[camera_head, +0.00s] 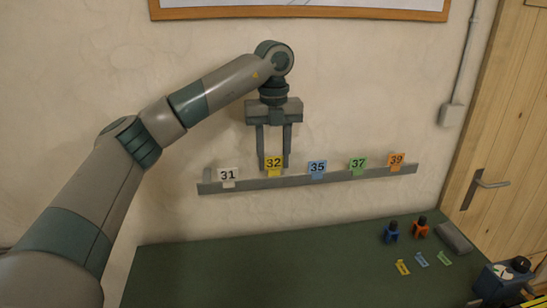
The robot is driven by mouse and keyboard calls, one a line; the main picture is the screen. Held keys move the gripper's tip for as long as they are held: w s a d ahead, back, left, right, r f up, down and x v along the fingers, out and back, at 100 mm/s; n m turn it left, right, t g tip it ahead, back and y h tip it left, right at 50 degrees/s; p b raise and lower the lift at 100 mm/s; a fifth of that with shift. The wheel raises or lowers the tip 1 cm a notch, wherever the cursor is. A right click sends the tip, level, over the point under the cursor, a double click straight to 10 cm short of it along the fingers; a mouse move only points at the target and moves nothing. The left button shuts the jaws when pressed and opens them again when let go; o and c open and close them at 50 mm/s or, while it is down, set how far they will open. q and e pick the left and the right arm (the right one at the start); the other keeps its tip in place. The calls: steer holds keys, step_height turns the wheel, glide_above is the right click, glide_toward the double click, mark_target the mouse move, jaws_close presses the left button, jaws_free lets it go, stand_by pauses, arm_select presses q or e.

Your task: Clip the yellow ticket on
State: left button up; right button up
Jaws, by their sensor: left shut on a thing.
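The yellow ticket (273,162), marked 32, is upright at the grey rail (245,185) on the wall, between the white ticket 31 (228,175) and the blue ticket 35 (318,168). My left gripper (274,166) points straight down over it, with its fingertips at the ticket, shut on it. The ticket's lower edge overlaps the rail; I cannot tell how firmly it sits there. My right gripper is out of view.
Green ticket 37 (358,164) and orange ticket 39 (396,160) are further right on the rail. The green bench holds a blue item (391,233), an orange item (420,229), a grey block (455,238), small coloured tags (422,260) and a dark box (500,283). Its left part is clear.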

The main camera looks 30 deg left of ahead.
mark_target(274, 169)
arm_select(q)
steer(key=shift+f, duration=0.15)
steer(key=shift+f+b, duration=0.4)
steer(key=shift+f, duration=0.1)
stand_by(0.8)
steer(key=shift+f+b, duration=0.35)
steer(key=shift+f, duration=0.2)
stand_by(0.6)
steer(key=shift+s+f, duration=0.15)
steer(key=shift+f, duration=0.15)
stand_by(1.8)
steer(key=o, duration=1)
steer(key=shift+d, duration=0.15)
